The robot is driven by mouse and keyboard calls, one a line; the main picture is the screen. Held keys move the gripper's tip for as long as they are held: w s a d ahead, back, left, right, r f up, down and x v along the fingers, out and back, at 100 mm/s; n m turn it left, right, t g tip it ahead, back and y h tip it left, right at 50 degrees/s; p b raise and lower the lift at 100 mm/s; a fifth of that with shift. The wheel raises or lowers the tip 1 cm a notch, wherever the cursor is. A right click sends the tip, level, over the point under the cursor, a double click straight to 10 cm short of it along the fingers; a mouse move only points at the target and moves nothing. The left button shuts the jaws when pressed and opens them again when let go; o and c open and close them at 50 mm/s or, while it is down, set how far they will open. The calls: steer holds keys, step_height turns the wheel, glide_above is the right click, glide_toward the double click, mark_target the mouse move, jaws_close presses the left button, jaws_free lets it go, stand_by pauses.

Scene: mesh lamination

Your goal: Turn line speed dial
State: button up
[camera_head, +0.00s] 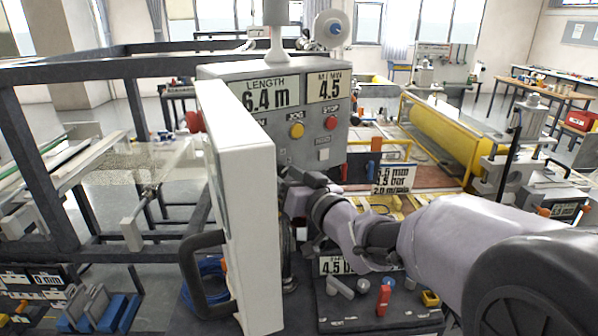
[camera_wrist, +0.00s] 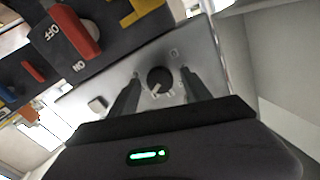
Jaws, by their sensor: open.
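The line speed dial (camera_wrist: 159,80) is a round black knob with a light pointer on a grey panel face in the wrist view. My gripper (camera_wrist: 160,77) is open, with one dark finger on each side of the dial; I cannot tell whether they touch it. In the head view my gripper (camera_head: 292,190) is in front of the lower part of the grey control box (camera_head: 310,140), beside an open white door, and the dial is hidden there. The box displays read LENGTH 6.4 m and 4.5 M/MIN.
The white door (camera_head: 245,200) with a dark handle (camera_head: 195,275) stands open left of my gripper. A yellow button (camera_head: 296,130) and a red stop button (camera_head: 331,122) sit above. A red ON/OFF switch (camera_wrist: 75,32) shows at upper left in the wrist view.

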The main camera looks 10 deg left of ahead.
jaws_close()
steer(key=shift+f+n+b, duration=0.1)
steer(key=shift+n+b, duration=0.2)
steer(key=shift+b, duration=0.05)
steer(key=n+b, duration=0.2)
steer(key=b, duration=0.1)
steer(key=shift+f+n, duration=0.1)
steer(key=shift+n, duration=0.3)
steer(key=n+b, duration=0.4)
steer(key=n, duration=0.2)
steer(key=n+b, duration=0.3)
steer(key=n, duration=0.2)
steer(key=shift+n+b, duration=0.35)
steer(key=shift+n, duration=0.05)
steer(key=shift+n+b, duration=1.1)
steer(key=shift+n, duration=1.1)
steer(key=shift+r, duration=0.2)
